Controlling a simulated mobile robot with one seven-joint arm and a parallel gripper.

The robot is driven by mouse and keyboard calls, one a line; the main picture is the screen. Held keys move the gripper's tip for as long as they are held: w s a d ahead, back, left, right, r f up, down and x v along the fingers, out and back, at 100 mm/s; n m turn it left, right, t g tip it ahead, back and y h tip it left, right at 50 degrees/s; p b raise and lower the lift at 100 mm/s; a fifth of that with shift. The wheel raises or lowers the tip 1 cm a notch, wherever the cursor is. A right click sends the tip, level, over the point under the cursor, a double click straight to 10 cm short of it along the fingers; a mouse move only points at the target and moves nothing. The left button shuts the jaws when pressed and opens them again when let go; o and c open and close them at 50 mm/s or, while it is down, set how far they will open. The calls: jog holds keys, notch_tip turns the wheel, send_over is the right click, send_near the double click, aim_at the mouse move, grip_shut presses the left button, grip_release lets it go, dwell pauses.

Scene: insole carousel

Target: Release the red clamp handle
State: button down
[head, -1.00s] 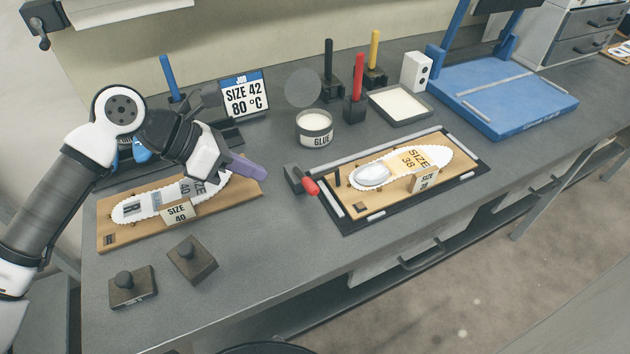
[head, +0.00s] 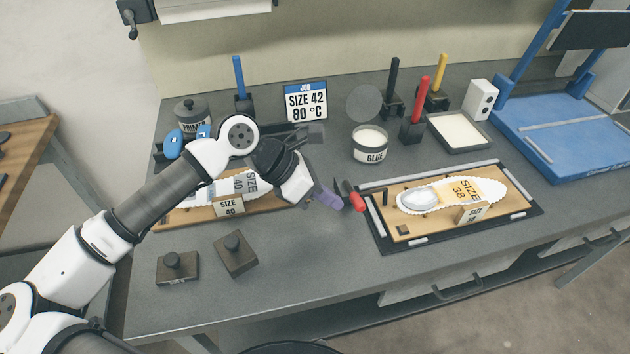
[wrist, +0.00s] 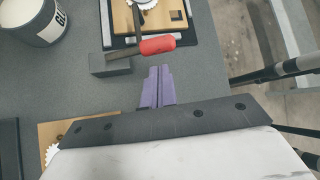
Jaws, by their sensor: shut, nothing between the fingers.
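The red clamp handle (head: 357,202) sits at the left end of the black frame (head: 381,243) that holds the size 38 board. In the wrist view the red handle (wrist: 157,45) lies crosswise on a dark lever beside a grey clamp block (wrist: 110,65). My gripper (head: 331,199) has purple fingers and is just left of the handle. In the wrist view my gripper (wrist: 156,75) is shut and empty, its tips pointing at the handle with a small gap showing. The clamp block is mostly hidden behind my fingers in the head view.
A size 40 board (head: 190,216) lies under my arm. Two dark knobbed blocks (head: 178,267) (head: 235,254) stand near the front edge. The glue pot (head: 370,144) and red-handled tool (head: 420,98) stand behind the frame. The front middle of the bench is clear.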

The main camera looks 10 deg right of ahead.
jog(key=shift+p+x, duration=0.35)
jog(key=shift+x, duration=1.45)
